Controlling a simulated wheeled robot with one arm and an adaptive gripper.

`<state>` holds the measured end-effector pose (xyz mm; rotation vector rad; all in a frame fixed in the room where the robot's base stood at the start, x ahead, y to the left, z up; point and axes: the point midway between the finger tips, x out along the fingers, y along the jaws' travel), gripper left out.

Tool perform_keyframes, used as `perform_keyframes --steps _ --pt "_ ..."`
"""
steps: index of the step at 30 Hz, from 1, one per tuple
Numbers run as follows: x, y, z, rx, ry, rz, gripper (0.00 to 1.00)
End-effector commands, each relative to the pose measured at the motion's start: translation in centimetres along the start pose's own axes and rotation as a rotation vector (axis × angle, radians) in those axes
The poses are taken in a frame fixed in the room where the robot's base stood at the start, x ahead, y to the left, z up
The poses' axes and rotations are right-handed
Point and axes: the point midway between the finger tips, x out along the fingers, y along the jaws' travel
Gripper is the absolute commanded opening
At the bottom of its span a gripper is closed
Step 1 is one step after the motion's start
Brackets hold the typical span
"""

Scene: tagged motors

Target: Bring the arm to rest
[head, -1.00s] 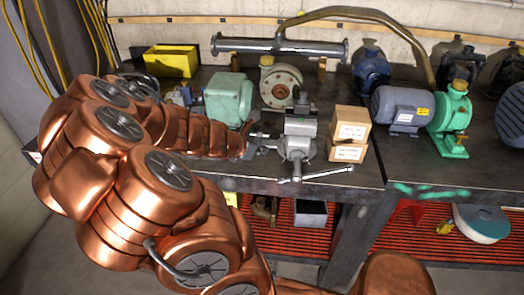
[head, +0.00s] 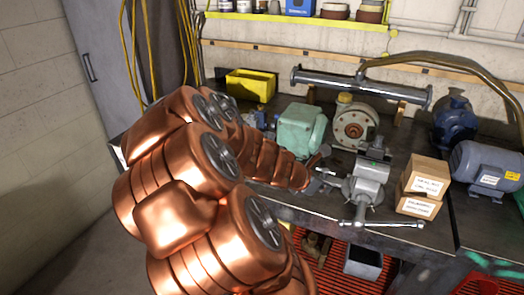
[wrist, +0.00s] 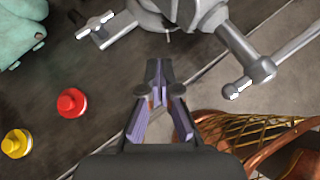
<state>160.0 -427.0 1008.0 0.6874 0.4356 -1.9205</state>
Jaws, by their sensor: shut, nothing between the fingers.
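My copper-coloured arm reaches from the bottom of the head view up and over the left end of the dark workbench (head: 290,206). It is bent, with its end pointing right. My gripper (head: 322,163) is small and partly blurred there, beside the grey vise (head: 368,185). In the wrist view my gripper (wrist: 157,68) has its fingers together, with no object held between them. The bench top lies beneath it. The vise (wrist: 195,12) is ahead of the fingers, with its handle (wrist: 250,72) to their right.
A green motor (head: 300,130), a round pump (head: 353,127), stacked boxes (head: 421,188), a blue-grey motor (head: 487,165) and a yellow bin (head: 250,86) crowd the bench. Red (wrist: 71,103) and yellow (wrist: 16,143) knobs lie left of the fingers. Bare floor (head: 75,250) shows at left.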

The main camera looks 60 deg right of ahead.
Motion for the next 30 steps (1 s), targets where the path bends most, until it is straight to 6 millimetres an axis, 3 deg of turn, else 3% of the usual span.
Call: perform_keyframes --steps 7,11,14,20,26,30 --pt "-0.2 0.1 0.0 0.011 0.001 0.002 0.00" --pt "-1.9 0.5 -0.4 0.105 0.009 0.013 0.00" --pt "-4.4 0.8 -1.3 0.248 0.034 0.025 0.00" --pt "-10.4 0.3 -5.2 0.572 0.150 0.005 0.00" --pt "-16.5 -1.7 -10.5 0.823 0.315 -0.084 0.00" --pt "-21.1 -4.2 -14.6 0.938 0.437 -0.191 0.00"
